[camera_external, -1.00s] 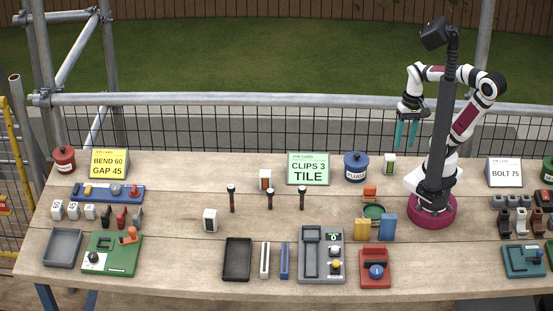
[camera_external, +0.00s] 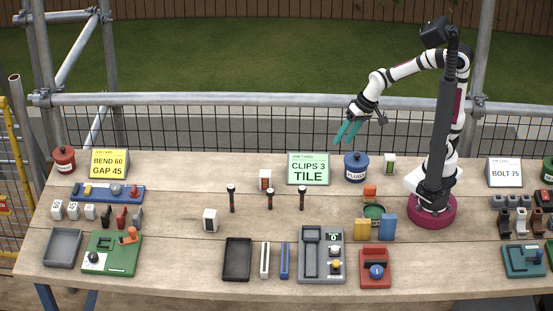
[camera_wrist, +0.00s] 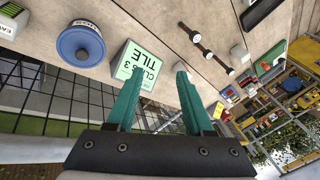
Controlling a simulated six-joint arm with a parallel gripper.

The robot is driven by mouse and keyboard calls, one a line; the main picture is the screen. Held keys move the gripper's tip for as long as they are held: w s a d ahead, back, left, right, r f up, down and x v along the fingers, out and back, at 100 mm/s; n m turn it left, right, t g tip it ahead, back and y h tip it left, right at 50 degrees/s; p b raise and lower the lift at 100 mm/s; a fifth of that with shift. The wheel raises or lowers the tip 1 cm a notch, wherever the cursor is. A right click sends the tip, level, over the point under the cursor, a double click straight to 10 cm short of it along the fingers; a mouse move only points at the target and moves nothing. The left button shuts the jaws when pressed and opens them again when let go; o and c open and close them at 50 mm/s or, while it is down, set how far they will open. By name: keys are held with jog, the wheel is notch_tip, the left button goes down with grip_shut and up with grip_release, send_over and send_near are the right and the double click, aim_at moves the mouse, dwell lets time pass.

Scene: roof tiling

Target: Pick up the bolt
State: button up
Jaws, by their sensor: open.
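Several candidates could be the bolt: three dark upright pieces with round heads stand mid-table, a left one (camera_external: 231,198), a shorter middle one (camera_external: 270,199) and a right one (camera_external: 302,198). I cannot tell which is the bolt. They also show as dark pieces in the wrist view (camera_wrist: 206,50), beyond the fingers and to the right. My gripper (camera_external: 347,133) is open and empty, with teal fingers, in the air above the back edge of the table. It is near the blue plug tub and the green card, apart from the dark pieces. The wrist view shows the gap between its fingertips (camera_wrist: 155,85).
The green card (camera_external: 308,169) and blue tub (camera_external: 356,167) stand at the back. A white card (camera_external: 505,172) reading BOLT 75 is at the right. Trays, a grey fixture (camera_external: 309,277) and a red device (camera_external: 375,281) line the front. Bare wood surrounds the dark pieces.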

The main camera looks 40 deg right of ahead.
jog(key=w+a+f+n+t+y, duration=0.1)
jog(key=w+a+f+n+t, duration=0.2)
jog(key=a, duration=0.8)
jog(key=w+a+f+t, duration=0.3)
jog(key=w+a+f, duration=0.2)
jog(key=a, duration=0.6)
jog(key=n+t, duration=0.2)
jog(key=t, duration=0.2)
send_over(233, 211)
jog(key=f, duration=0.9)
jog(key=shift+w+d+f, duration=0.15)
jog(key=shift+w+f, duration=0.2)
grip_shut()
